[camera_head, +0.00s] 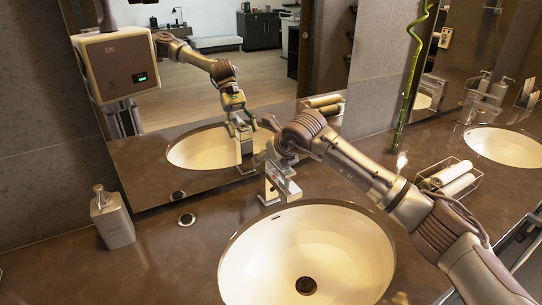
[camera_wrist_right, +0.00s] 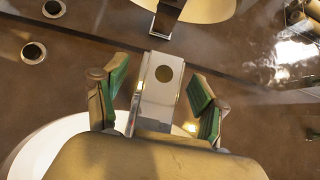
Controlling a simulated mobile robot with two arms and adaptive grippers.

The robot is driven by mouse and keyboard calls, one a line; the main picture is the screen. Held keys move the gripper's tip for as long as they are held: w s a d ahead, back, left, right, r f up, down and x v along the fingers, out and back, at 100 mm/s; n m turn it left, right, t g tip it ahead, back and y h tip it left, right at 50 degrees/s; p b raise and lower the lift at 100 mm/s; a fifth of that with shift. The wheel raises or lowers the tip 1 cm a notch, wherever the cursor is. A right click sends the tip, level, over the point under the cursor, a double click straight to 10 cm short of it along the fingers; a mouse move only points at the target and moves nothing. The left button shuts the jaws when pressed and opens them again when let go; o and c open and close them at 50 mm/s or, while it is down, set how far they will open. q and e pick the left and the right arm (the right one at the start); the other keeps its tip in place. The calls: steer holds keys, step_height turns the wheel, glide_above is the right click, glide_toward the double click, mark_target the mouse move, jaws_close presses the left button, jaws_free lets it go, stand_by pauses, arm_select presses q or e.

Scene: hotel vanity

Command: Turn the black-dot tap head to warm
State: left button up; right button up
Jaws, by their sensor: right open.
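The chrome tap (camera_head: 280,188) stands behind the near sink (camera_head: 340,205). In the right wrist view the flat tap head (camera_wrist_right: 158,98) carries one dark round dot (camera_wrist_right: 164,74). My right gripper (camera_head: 268,158) is above the tap in the head view, and its arm reaches in from the right. In the right wrist view my open right gripper (camera_wrist_right: 158,92) has one green-padded finger on each side of the tap head. A gap shows on both sides, and nothing is held. The gripper's own body hides the lower part of the tap. My left gripper is not in view.
A soap bottle (camera_head: 112,217) stands on the left of the counter. A wire basket with rolled towels (camera_head: 447,178) and a green bamboo stalk (camera_head: 407,90) are at the right. The mirror (camera_head: 215,80) behind the tap reflects my arm.

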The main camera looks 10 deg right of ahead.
steer(key=v, duration=1.2)
steer(key=shift+r, duration=0.1)
